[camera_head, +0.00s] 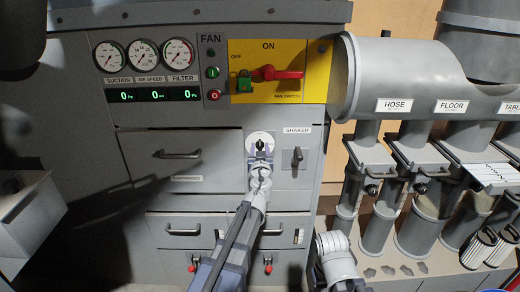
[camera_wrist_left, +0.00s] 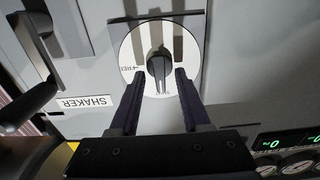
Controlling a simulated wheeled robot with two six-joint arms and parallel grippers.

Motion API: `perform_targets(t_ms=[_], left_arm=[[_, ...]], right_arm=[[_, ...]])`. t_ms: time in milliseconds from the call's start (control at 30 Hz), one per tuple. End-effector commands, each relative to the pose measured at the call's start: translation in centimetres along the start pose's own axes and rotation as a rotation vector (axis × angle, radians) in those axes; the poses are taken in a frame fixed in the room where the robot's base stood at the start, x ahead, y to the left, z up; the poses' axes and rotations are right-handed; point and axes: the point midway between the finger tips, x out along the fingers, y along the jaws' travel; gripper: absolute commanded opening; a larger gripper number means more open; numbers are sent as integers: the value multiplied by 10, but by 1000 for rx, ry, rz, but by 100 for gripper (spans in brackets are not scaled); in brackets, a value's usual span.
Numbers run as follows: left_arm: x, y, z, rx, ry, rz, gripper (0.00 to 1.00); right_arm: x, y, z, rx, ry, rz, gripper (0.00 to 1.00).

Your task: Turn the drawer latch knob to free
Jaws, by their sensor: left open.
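The drawer latch knob is a dark bar on a round white dial plate. It shows in the left wrist view (camera_wrist_left: 158,66) and, partly covered by my gripper, in the head view (camera_head: 260,144). In the left wrist view the bar stands near vertical. A partly readable "FREE" mark sits left of it, and another mark below is too small to read. My left gripper (camera_wrist_left: 160,76) is open. Its fingers lie either side of the knob, with gaps visible; contact cannot be seen. It also shows in the head view (camera_head: 260,153).
The closed drawer (camera_head: 195,153) is left of the dial. The shaker switch (camera_head: 297,157) is close on its right. Above are the yellow fan switch panel (camera_head: 255,55) with a red handle (camera_head: 285,74) and green padlock (camera_head: 243,86). Hose and floor pipes (camera_head: 400,85) fill the right.

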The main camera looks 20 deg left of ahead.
Motion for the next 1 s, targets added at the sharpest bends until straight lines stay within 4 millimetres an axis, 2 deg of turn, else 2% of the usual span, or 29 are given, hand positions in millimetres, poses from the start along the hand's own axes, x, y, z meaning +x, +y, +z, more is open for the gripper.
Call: perform_targets(t_ms=[100,533,1000], left_arm=[[-1,0,0,0,0,0,47],[-1,0,0,0,0,0,0],[-1,0,0,7,0,0,0]], right_arm=[[0,0,0,0,0,0,50],[0,0,0,0,0,0,50],[0,0,0,0,0,0,50]])
